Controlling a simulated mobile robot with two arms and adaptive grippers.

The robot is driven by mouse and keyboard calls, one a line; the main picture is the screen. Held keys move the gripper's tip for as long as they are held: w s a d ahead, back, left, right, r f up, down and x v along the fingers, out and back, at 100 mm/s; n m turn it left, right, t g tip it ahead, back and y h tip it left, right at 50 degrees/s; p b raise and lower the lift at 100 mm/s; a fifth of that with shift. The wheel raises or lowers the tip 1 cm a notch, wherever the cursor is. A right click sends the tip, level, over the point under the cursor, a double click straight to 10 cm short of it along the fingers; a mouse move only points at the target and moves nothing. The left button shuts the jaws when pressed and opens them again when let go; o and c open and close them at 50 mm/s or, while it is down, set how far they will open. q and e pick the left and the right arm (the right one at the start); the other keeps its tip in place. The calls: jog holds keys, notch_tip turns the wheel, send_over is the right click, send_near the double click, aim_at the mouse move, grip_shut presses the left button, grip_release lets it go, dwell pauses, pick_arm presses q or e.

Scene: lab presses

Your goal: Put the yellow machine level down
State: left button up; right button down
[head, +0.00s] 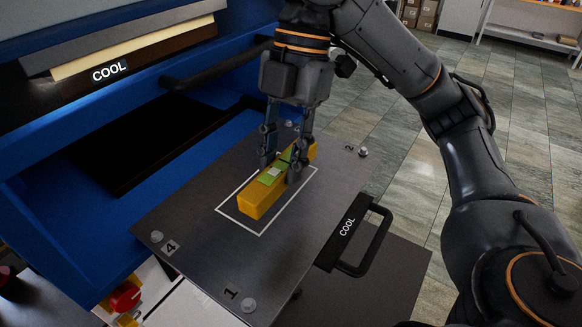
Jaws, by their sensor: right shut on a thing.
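The yellow machine level (259,196) is a long yellow bar with a green patch and a pale square on top. It lies lengthwise inside the white outlined rectangle (232,222) on the dark metal plate (190,228). My right gripper (281,172) comes down from above and is shut on the level near its far half, a finger on each side. The level looks flat on or very close to the plate; I cannot tell if there is a small gap. My left gripper is not in view.
The plate has corner bolts, the numbers 1, 2 and 4, and a black handle (367,243) marked COOL. A blue press (60,200) with a dark opening stands at the left. A red knob (124,296) is below the plate. Tiled floor at the right is open.

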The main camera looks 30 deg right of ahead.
jog(key=w+d, duration=0.1)
jog(key=d+f, duration=0.1)
jog(key=w+d+f, duration=0.1)
jog(key=d, duration=0.1)
jog(key=shift+w, duration=0.35)
jog(key=w+d+f, duration=0.1)
jog(key=w+d+f+p, duration=0.1)
jog(key=f, duration=0.1)
jog(key=shift+w+d+f, duration=0.1)
jog(key=shift+f, duration=0.15)
jog(key=shift+w+d+f, duration=0.3)
jog(key=shift+d+f, duration=0.1)
jog(key=shift+f, duration=0.3)
jog(key=shift+d+f, duration=0.15)
jog(key=shift+f, duration=0.05)
jog(key=f, duration=0.3)
jog(key=shift+w+d+f+p, duration=0.15)
jog(key=shift+w+d+p, duration=0.1)
jog(key=shift+d+p, duration=0.05)
jog(key=shift+f, duration=0.3)
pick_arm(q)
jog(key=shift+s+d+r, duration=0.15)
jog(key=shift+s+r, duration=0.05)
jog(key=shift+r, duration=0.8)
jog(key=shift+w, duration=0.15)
pick_arm(e)
jog(key=shift+a, duration=0.1)
